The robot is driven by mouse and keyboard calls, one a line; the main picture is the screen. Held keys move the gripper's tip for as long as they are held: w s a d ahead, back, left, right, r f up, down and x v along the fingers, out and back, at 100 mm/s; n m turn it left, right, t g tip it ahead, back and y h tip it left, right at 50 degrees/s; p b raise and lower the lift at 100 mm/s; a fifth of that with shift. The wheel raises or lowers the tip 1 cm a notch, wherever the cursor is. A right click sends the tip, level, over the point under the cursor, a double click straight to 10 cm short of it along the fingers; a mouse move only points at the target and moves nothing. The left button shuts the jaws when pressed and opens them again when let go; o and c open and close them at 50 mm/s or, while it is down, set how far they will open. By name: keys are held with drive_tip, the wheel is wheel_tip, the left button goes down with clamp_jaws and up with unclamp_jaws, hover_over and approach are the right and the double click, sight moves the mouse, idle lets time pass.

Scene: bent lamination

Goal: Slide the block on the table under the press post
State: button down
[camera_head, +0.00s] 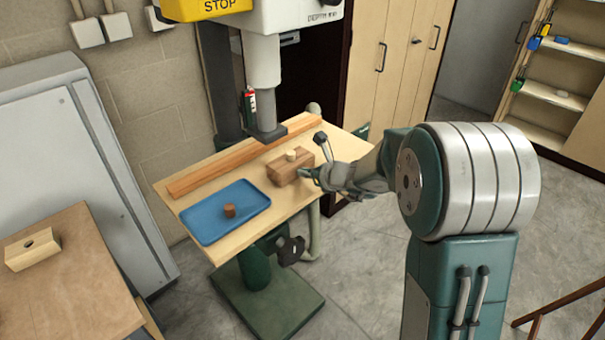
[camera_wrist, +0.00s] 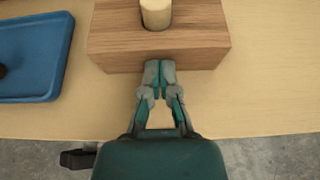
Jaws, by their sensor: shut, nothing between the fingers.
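The wooden block (camera_head: 284,172) lies on the press table (camera_head: 168,194), with a pale round peg (camera_head: 291,155) standing up from its top. The press post (camera_head: 263,92) hangs down behind the block and a little left, ending in a dark flat foot (camera_head: 268,134). My gripper (camera_head: 306,173) is at the block's near right side. In the wrist view my gripper (camera_wrist: 159,68) is shut and empty, its fingertips at the front face of the block (camera_wrist: 190,45). They look to touch it or nearly so. The peg (camera_wrist: 156,12) is cut off by the top edge.
A blue tray (camera_head: 190,233) holding a small brown cylinder (camera_head: 229,211) lies left of the block. A long wooden fence (camera_head: 205,178) runs along the back of the table. A bench (camera_head: 60,300) with a pale block (camera_head: 32,249) stands at lower left.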

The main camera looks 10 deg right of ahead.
sight(283, 158)
drive_tip(key=shift+w+a, duration=0.65)
drive_tip(key=shift+w, duration=0.25)
drive_tip(key=shift+w+a, duration=0.7)
drive_tip(key=shift+w, duration=0.25)
drive_tip(key=shift+w+a, duration=0.65)
drive_tip(key=shift+w, duration=0.25)
drive_tip(key=shift+w+a, duration=0.15)
drive_tip(key=shift+w, duration=0.05)
drive_tip(key=shift+w+a, duration=0.35)
drive_tip(key=shift+w, duration=0.15)
drive_tip(key=shift+s+d+r, duration=0.15)
drive_tip(key=shift+s+d, duration=0.75)
drive_tip(key=shift+s, duration=0.35)
drive_tip(key=shift+s+d+r, duration=0.2)
drive_tip(key=shift+s+d, duration=0.7)
drive_tip(key=shift+s, duration=0.3)
drive_tip(key=shift+s+d+r, duration=0.15)
drive_tip(key=shift+s+d, duration=0.75)
drive_tip(key=shift+s, duration=0.35)
